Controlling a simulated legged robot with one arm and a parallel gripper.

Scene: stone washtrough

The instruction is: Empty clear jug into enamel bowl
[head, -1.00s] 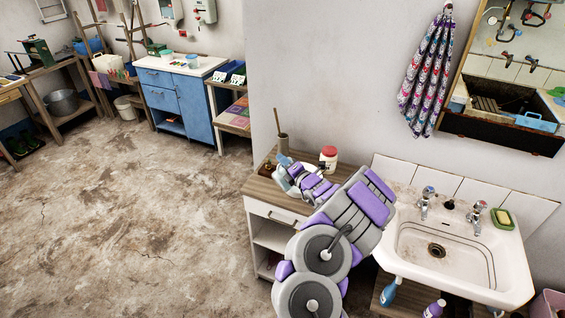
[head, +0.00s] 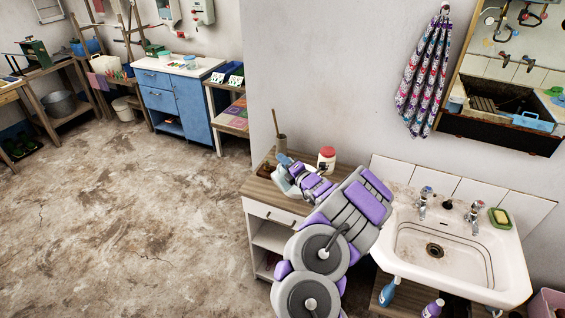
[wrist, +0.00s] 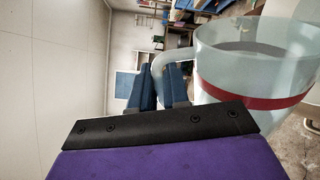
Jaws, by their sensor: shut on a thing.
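The clear jug (wrist: 225,68) with a red band fills the right of the wrist view. My gripper (wrist: 158,88) has its dark blue fingers shut on the jug's handle. The room behind looks turned on its side in that view, so the jug seems strongly tilted. I cannot tell what is in it. In the head view my gripper (head: 283,160) is over the wooden-topped cabinet, partly behind my own arm. A pale, whitish shape (head: 284,182) shows just below it; I cannot tell whether it is the jug or the enamel bowl. No bowl shows clearly.
A washbasin (head: 440,250) with taps stands to the right. The floor at left is clear.

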